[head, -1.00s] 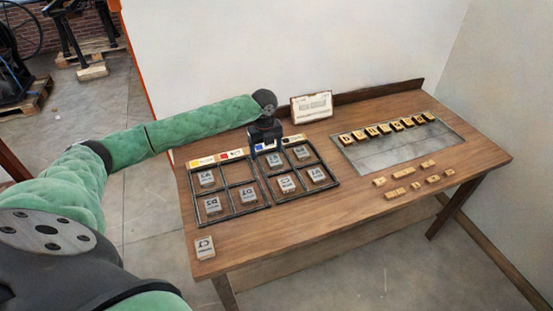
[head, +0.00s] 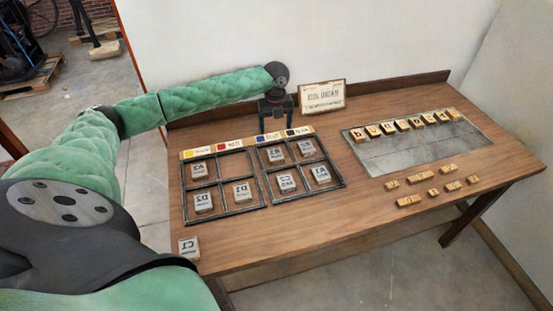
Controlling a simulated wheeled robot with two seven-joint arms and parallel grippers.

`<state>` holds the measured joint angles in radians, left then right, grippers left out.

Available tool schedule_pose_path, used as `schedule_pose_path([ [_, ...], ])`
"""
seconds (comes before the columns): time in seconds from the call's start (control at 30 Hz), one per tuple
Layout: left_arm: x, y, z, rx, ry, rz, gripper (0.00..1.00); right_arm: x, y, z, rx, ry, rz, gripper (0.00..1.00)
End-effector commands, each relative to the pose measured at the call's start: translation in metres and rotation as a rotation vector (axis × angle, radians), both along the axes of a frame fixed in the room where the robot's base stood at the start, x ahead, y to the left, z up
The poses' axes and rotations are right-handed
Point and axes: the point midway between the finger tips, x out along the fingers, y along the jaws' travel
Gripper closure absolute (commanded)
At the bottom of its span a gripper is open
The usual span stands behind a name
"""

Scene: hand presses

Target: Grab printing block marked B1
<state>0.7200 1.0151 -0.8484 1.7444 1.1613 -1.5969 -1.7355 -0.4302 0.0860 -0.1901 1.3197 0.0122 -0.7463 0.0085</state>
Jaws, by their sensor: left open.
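Several grey printing blocks lie in two black-framed trays on the wooden table in the head view. A block whose small mark seems to begin with B (head: 275,155) lies in the back-left cell of the right tray (head: 265,187); I cannot read it surely as B1. Beside it is another back-row block (head: 306,149), its mark unclear. In front lie blocks that look like C2 (head: 286,183) and A1 (head: 320,174). My left gripper (head: 275,127) is open and empty, pointing down over the back edge of the right tray, behind the B-marked block. My right gripper is out of view.
The left tray (head: 216,182) holds several blocks, and one more block (head: 188,247) lies at the table's front-left corner. A white sign (head: 322,97) stands behind. A metal plate (head: 390,158) with wooden letter blocks (head: 416,123) is at right; loose wooden pieces (head: 408,201) lie before it.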

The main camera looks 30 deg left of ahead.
Motion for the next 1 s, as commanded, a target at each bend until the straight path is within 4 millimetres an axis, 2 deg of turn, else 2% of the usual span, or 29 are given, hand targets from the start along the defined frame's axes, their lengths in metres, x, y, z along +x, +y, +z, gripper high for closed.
schedule_pose_path([
  [0.03,0.0,0.0,-0.012,0.0,0.0,0.0,0.24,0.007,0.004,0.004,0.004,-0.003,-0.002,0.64],
  [0.2,0.0,0.0,-0.033,0.0,0.0,0.0,0.24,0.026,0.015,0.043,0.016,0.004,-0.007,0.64],
  [0.3,0.0,0.0,-0.039,0.0,0.0,0.0,0.24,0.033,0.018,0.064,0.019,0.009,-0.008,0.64],
  [0.47,0.0,0.0,-0.044,0.0,0.0,0.0,0.24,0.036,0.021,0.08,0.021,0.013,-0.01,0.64],
  [0.87,-0.001,0.0,-0.072,0.0,0.001,0.001,0.24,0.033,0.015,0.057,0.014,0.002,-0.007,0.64],
  [1.0,-0.003,0.0,-0.082,-0.001,0.002,0.001,0.24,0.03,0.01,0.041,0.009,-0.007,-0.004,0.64],
])
